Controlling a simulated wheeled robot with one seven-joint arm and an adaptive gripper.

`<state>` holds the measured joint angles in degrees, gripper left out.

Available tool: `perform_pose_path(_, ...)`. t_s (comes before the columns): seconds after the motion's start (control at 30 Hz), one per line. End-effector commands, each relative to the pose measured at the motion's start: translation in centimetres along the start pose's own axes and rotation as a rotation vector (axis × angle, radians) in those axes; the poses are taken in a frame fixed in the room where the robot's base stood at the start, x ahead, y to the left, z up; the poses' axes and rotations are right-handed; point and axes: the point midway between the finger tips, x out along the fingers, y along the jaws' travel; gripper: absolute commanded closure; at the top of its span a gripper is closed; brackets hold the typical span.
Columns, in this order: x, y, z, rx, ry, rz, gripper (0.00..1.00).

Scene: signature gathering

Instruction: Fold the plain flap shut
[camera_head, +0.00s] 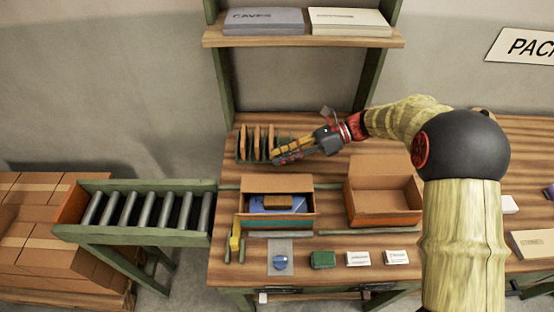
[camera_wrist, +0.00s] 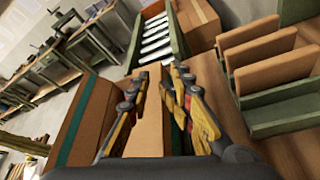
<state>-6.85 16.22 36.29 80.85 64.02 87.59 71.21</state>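An open cardboard box (camera_head: 306,205) stands left of centre on the bench, with a blue thing (camera_head: 257,203) and a brown block (camera_head: 278,201) inside. Its plain flap (camera_head: 277,182) stands up along the back edge. A flap with a green stripe shows at its front, and the stripe (camera_wrist: 80,125) also shows at left in the wrist view. My gripper (camera_head: 275,157) is just behind and above the box, pointing left. Its fingers (camera_wrist: 158,85) are apart, with plain brown cardboard (camera_wrist: 150,130) seen between them. I cannot tell whether they touch it.
A green rack with upright brown dividers (camera_head: 257,138) stands close behind my gripper. A second open box (camera_head: 385,205) is to the right. A roller conveyor (camera_head: 145,210) adjoins the bench's left end. Small items, including a green block (camera_head: 323,260), lie along the front.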

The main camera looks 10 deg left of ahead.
Motion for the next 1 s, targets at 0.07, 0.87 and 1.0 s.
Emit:
perform_pose_path(0.07,0.9,0.0,0.0,-0.002,0.001,0.001,0.79)
perform_pose_path(0.87,1.6,0.0,0.2,-0.003,-0.001,-0.002,1.00)
perform_pose_path(1.0,1.6,0.0,0.2,-0.003,-0.001,-0.002,1.00)
